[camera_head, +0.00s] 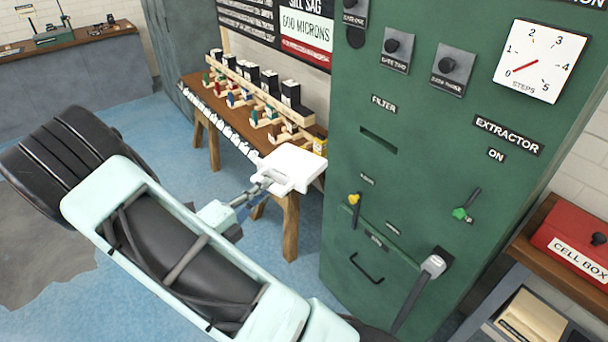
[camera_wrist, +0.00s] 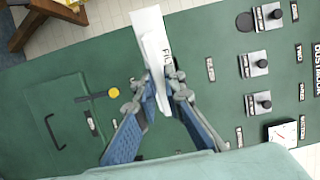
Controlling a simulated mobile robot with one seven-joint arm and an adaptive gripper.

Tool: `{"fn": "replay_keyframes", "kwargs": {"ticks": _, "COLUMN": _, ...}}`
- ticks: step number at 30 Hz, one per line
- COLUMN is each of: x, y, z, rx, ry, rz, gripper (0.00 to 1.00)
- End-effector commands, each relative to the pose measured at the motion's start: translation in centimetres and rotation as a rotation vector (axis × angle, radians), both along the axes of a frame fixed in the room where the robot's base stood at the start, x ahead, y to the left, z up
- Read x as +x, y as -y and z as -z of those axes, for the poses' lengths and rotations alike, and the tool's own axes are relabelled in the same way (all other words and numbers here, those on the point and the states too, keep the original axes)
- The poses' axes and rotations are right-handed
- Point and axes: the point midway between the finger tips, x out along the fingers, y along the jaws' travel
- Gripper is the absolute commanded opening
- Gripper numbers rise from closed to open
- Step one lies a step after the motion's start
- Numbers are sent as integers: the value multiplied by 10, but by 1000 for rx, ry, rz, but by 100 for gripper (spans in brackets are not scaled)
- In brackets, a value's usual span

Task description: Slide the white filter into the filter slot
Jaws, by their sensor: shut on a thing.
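The white filter (camera_head: 292,162) is a flat white plate, held out in front of the green machine. In the wrist view the filter (camera_wrist: 149,35) shows nearly edge-on. My gripper (camera_head: 266,184) is shut on the filter's near end; its fingers also show in the wrist view (camera_wrist: 161,88). The filter slot (camera_head: 379,140) is a dark narrow opening below the FILTER label on the green panel. In the head view the filter is left of the slot and apart from it. In the wrist view the filter partly covers the FILTER label, and I cannot make out the slot.
The green machine (camera_head: 400,190) carries a yellow-tipped lever (camera_head: 354,199), a green lever (camera_head: 460,213), a grey-ended lever (camera_head: 433,265), knobs and a dial (camera_head: 528,60). A wooden table (camera_head: 290,215) with several small items stands behind the filter. A red cell box (camera_head: 575,240) is at right.

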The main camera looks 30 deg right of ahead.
Motion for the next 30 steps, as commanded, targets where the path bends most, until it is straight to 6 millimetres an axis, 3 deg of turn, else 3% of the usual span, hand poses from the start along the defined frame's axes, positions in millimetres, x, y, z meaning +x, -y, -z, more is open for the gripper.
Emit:
{"fn": "replay_keyframes", "kwargs": {"ticks": 1, "x": -5, "y": 21, "z": -3, "rx": 2, "ry": 5, "rz": 57, "gripper": 0}}
{"fn": "replay_keyframes", "kwargs": {"ticks": 3, "x": -12, "y": 45, "z": -7, "rx": 0, "ry": 3, "rz": 120, "gripper": 0}}
{"fn": "replay_keyframes", "kwargs": {"ticks": 10, "x": -32, "y": 95, "z": -19, "rx": -3, "ry": 5, "rz": 260, "gripper": 0}}
{"fn": "replay_keyframes", "kwargs": {"ticks": 15, "x": -38, "y": 106, "z": -23, "rx": -5, "ry": 3, "rz": 293, "gripper": 0}}
{"fn": "replay_keyframes", "kwargs": {"ticks": 30, "x": -38, "y": 106, "z": -25, "rx": -9, "ry": 2, "rz": 292, "gripper": 0}}
